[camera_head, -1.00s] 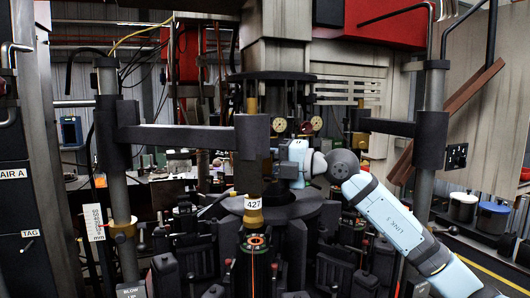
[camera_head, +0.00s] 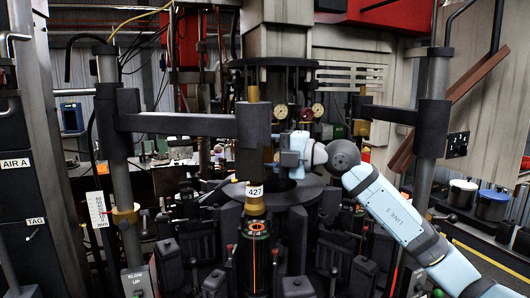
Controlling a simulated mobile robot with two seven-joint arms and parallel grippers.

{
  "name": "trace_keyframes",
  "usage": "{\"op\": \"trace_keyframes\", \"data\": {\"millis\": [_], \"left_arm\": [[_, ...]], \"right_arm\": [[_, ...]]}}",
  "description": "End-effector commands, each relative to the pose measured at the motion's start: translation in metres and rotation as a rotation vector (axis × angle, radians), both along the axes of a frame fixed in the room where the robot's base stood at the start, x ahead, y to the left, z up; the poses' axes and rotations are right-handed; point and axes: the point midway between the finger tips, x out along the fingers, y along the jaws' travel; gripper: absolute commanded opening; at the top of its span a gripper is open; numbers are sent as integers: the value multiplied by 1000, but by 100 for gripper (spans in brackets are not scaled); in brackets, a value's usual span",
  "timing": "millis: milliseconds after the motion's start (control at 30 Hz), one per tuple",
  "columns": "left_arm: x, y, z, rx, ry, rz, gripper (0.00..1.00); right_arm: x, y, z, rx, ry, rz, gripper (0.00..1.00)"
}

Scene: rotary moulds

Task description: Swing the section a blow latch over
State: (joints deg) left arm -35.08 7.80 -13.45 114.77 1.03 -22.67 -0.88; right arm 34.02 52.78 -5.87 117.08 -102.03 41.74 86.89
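A dark blow arm (camera_head: 180,124) reaches from the left post to a dark block (camera_head: 254,125). Under the block is a brass-coloured neck (camera_head: 254,205) with a white 427 tag. It stands above a dark mould with an orange-ringed top (camera_head: 256,228). I cannot pick out the section A latch for certain. My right gripper (camera_head: 276,164) comes in from the right, close behind or beside the block. Its fingers are dark and partly hidden, so their opening and any contact do not show. My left gripper is not in view.
A cabinet marked AIR A (camera_head: 16,163) stands at the left edge. A post (camera_head: 432,110) with a second dark arm (camera_head: 388,114) stands right of centre. Several dark mould blocks crowd the lower middle.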

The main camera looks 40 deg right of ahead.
Motion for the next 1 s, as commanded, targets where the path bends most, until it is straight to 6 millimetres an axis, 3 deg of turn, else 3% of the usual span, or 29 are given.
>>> {"op": "trace_keyframes", "data": {"millis": [367, 800, 1000], "left_arm": [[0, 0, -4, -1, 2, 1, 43], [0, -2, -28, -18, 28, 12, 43], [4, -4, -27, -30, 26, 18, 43]], "right_arm": [[-7, -6, -2, -1, 0, -2, 51], [-76, -59, -5, 0, 2, -2, 51], [-99, -76, -2, 1, -1, -1, 51]]}}
